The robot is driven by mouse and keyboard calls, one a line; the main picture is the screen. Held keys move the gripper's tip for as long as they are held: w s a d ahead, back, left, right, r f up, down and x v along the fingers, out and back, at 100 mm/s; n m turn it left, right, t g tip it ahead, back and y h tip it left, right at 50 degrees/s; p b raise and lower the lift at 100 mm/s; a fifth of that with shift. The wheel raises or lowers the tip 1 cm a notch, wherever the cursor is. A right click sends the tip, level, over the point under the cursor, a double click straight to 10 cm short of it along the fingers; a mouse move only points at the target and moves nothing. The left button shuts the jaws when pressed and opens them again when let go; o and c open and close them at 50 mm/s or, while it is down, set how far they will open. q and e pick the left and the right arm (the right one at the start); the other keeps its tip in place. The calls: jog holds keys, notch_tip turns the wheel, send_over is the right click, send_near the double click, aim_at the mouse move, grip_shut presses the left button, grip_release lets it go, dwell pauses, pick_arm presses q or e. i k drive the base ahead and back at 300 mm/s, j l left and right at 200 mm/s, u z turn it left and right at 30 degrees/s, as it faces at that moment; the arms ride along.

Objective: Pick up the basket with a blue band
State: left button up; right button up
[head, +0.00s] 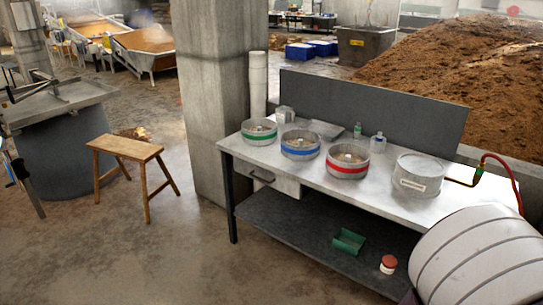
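The basket with a blue band (300,153) is a round grey metal basket standing upright on the grey work table (400,199). It sits between a basket with a green band (259,139) on its left and a basket with a red band (347,171) on its right. Some small pale contents show inside the blue-banded basket. Neither of my grippers is in view.
A lidded metal pot (420,170) stands right of the baskets. Small bottles (377,143) stand behind them, before a grey back panel (370,105). A concrete pillar (215,90) rises at the table's left. A wooden stool (126,148) stands on open floor.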

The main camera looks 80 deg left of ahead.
aim_at(300, 145)
jog(key=u, duration=2.55)
